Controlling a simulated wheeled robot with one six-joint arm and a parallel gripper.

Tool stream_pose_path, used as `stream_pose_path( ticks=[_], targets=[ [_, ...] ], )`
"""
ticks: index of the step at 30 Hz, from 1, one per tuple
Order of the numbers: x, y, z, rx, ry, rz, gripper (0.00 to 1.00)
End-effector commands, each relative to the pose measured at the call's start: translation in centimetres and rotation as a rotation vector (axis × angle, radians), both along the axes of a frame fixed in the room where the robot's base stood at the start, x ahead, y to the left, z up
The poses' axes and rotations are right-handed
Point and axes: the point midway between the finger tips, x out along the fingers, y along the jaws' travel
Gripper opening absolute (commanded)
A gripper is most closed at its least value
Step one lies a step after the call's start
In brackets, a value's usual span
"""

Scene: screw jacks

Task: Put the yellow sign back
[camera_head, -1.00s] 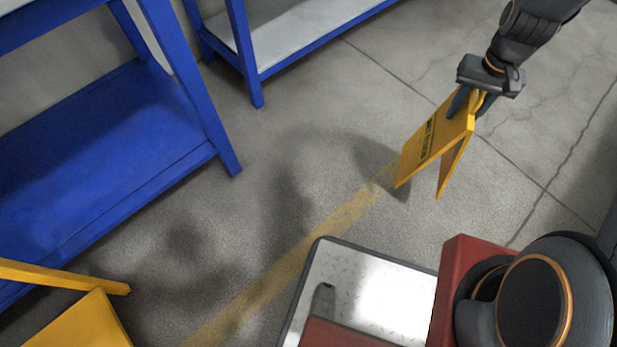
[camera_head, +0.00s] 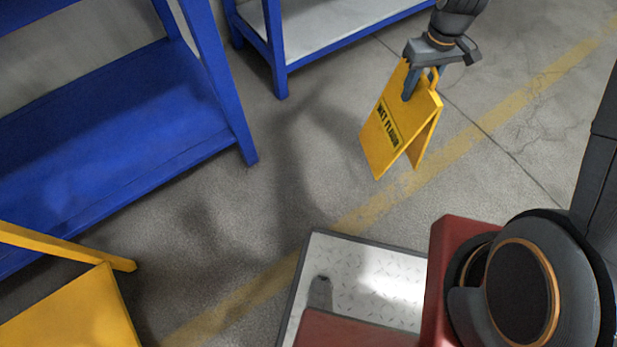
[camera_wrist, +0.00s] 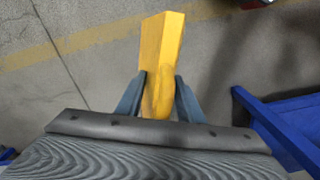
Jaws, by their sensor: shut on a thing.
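The yellow sign (camera_head: 385,132) is a folding A-shaped floor board with dark lettering that reads "WET FLOOR". My gripper (camera_head: 420,86) is shut on its top edge, and the sign hangs below with its two panels spread a little. In the head view it appears above or at the grey floor near the faded yellow floor line; whether its feet touch the floor I cannot tell. In the wrist view, my gripper's fingers (camera_wrist: 158,98) close on both sides of the yellow sign's top (camera_wrist: 161,45), seen from above.
A blue shelf unit (camera_head: 110,140) stands at left, and a second blue-framed rack (camera_head: 280,55) with a pale shelf is behind. A yellow structure (camera_head: 75,310) is at lower left. A faded yellow line (camera_head: 250,295) crosses the floor. Open floor (camera_head: 270,180) lies between.

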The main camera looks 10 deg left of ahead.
Motion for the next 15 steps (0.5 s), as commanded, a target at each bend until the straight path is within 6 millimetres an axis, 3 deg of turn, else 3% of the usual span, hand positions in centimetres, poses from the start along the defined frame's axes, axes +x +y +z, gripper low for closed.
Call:
stream_pose_path(
  ticks=[8, 15],
  targets=[
    [-0.9, 7.9, -1.6, 0.0, -0.003, 0.531, 0.0],
    [-3.0, 15.0, -3.0, -0.001, -0.002, 1.056, 0.0]
  ],
)
